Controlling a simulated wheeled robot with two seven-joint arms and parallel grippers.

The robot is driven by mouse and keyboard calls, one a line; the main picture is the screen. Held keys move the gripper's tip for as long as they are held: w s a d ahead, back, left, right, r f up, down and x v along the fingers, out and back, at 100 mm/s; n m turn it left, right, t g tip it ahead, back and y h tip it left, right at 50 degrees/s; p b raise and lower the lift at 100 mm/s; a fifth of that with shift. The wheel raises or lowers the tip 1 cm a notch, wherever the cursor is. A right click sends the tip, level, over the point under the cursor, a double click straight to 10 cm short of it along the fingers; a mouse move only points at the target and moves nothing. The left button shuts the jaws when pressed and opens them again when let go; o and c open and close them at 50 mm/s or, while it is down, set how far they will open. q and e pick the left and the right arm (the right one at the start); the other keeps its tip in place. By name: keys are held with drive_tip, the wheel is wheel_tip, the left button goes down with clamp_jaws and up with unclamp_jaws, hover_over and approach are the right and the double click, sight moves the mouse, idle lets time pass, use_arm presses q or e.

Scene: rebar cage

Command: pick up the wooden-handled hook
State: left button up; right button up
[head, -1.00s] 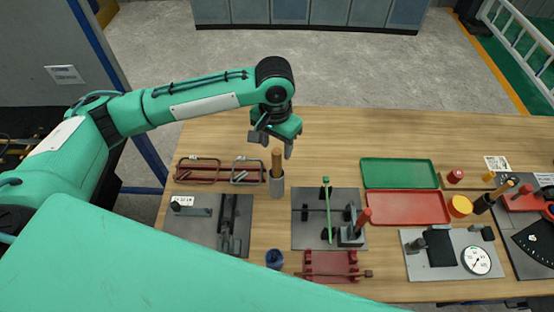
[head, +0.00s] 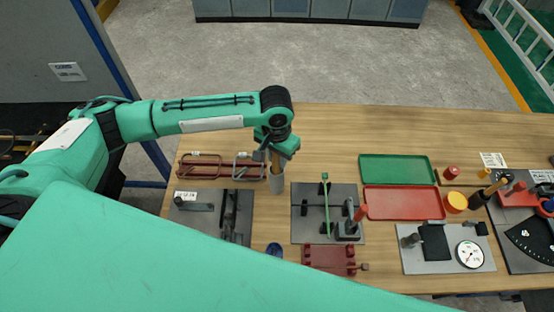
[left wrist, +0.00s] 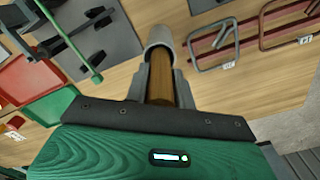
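The wooden-handled hook (left wrist: 160,82) stands in a grey cup (head: 277,186); only its brown handle shows, and its lower part is hidden inside the cup. The cup (left wrist: 159,38) also shows beyond the handle in the left wrist view. My left gripper (head: 276,163) is over the cup with its fingers down on both sides of the handle. In the left wrist view the handle fills the gap between the two fingers, which look closed against it. My right gripper is not in view.
Red and grey clamp-like frames on a rack (head: 220,168) lie just left of the cup. A grey fixture plate (head: 312,225) with a green bar stands to the right. Green (head: 398,157) and red (head: 404,190) trays lie farther right. The back of the table is clear.

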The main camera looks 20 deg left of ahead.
use_arm(q)
drive_tip(key=c, duration=0.4)
drive_tip(key=shift+r, duration=0.1)
